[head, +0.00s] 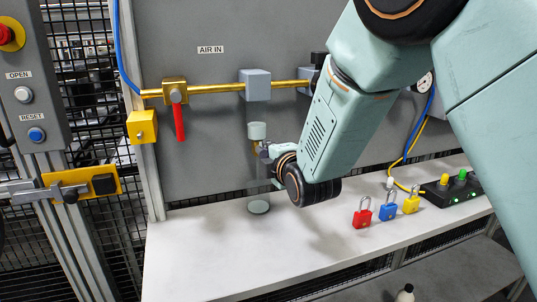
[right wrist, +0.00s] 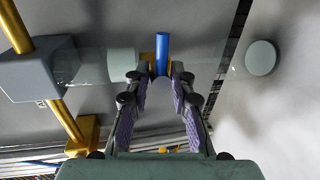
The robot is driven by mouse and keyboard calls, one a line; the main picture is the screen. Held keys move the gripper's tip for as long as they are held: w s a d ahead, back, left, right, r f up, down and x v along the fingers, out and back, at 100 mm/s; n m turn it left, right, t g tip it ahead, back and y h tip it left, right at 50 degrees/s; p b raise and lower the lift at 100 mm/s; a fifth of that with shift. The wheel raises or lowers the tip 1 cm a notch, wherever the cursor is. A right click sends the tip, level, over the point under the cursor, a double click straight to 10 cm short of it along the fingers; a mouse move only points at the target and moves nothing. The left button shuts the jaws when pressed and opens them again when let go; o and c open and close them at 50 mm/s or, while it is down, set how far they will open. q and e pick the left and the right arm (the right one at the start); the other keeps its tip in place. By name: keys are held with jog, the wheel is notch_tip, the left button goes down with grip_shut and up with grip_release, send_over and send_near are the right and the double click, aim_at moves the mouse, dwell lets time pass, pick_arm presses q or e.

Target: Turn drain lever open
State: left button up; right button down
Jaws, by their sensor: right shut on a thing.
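The drain lever (right wrist: 162,52) is a short blue bar in the right wrist view, beside a brass fitting under the pale green end of the filter unit (right wrist: 123,65). My right gripper (right wrist: 162,72) is shut on the lever, with one finger on each side of it. In the head view my right gripper (head: 264,153) is just below the filter's pale green end (head: 257,131), and the lever is hidden there. The filter's grey block (head: 255,85) sits on the brass pipe above. My left gripper is not in view.
A red-handled valve (head: 179,120) hangs from the pipe at left. A pale green disc (head: 258,207) is on the white bench (head: 200,255) below the filter. Red (head: 362,218), blue (head: 388,211) and yellow (head: 411,205) padlocks stand at right, beside a black button box (head: 455,190).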

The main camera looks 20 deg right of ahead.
jog(key=c, duration=1.4)
grip_release()
jog(key=shift+s+a+f, duration=0.1)
jog(key=shift+s+f, duration=0.05)
jog(key=shift+f, duration=0.1)
jog(key=shift+c, duration=0.2)
jog(key=shift+r, duration=0.1)
jog(key=s, duration=0.4)
jog(key=s+r, duration=0.1)
jog(key=s, duration=0.3)
jog(key=s+r, duration=0.1)
jog(key=s, duration=0.2)
jog(key=shift+s+r, duration=0.25)
jog(key=shift+s, duration=0.15)
jog(key=shift+f, duration=0.15)
